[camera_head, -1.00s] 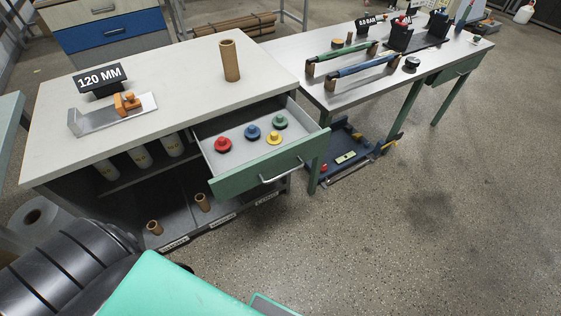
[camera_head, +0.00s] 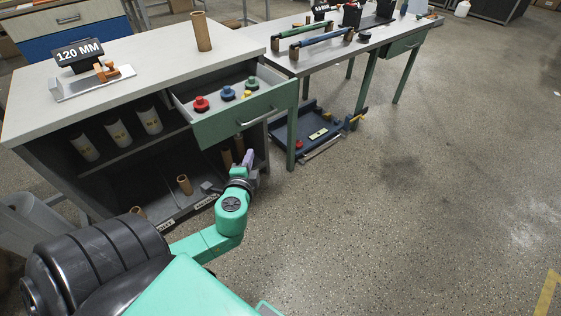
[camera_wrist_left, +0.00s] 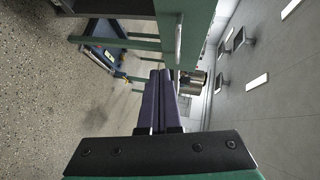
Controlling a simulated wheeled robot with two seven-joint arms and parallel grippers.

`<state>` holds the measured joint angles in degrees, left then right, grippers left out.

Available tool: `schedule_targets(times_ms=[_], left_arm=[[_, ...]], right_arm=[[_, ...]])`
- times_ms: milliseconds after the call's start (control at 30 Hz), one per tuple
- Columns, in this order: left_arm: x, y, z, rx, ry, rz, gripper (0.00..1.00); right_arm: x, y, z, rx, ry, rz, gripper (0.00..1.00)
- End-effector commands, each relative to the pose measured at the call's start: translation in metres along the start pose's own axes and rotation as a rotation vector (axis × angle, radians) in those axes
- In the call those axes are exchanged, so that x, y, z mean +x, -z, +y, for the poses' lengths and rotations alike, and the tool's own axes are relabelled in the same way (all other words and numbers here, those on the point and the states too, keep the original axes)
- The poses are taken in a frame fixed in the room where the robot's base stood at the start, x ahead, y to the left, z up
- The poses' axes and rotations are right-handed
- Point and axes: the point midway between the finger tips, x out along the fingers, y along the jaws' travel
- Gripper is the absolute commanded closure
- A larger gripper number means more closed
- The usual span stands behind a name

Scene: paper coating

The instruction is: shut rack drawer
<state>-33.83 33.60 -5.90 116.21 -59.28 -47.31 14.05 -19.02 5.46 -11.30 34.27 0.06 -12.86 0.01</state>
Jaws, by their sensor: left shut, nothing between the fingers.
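The rack drawer has a green front (camera_head: 217,128) with a metal handle (camera_head: 257,118). It stands pulled out of the grey workbench, under the worktop (camera_head: 130,50). Red (camera_head: 201,103), blue (camera_head: 228,93), green (camera_head: 252,83) and yellow knobbed pieces are inside it. My left gripper (camera_head: 248,157) has purple fingers and is shut and empty, below the drawer front and apart from it. In the left wrist view, its closed fingers (camera_wrist_left: 162,76) point toward the green drawer front (camera_wrist_left: 196,28), with the handle (camera_wrist_left: 178,44) just beyond the tips. My right gripper is out of view.
The open lower shelves hold white rolls (camera_head: 118,133) and brown tubes (camera_head: 184,184). A second table (camera_head: 310,62) stands at the right, with a blue floor tray (camera_head: 290,143) beneath it. The floor (camera_head: 400,200) at the right is clear.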

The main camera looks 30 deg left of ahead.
Motion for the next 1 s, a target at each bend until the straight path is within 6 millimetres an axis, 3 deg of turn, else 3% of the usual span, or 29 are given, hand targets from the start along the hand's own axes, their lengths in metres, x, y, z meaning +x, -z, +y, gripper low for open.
schedule_targets(times_ms=[100,167,300,367,667,700,1000], left_arm=[[-0.012,0.015,-0.030,0.004,0.090,0.034,1.00],[-0.010,0.017,-0.035,0.004,0.099,0.037,1.00],[0.010,0.018,-0.038,0.004,0.099,0.036,1.00],[0.023,0.018,-0.039,0.005,0.099,0.037,1.00],[0.089,0.020,-0.044,0.003,0.096,0.035,1.00],[0.095,0.013,-0.043,0.007,0.095,0.033,1.00],[0.116,-0.007,-0.045,0.002,0.092,0.037,1.00]], right_arm=[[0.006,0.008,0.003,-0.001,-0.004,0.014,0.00],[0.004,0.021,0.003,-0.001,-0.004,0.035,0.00],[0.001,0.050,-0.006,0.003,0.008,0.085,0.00],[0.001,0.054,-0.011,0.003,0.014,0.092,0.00],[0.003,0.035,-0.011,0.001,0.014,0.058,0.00],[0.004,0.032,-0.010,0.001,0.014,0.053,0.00],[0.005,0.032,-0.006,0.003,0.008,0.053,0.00]])
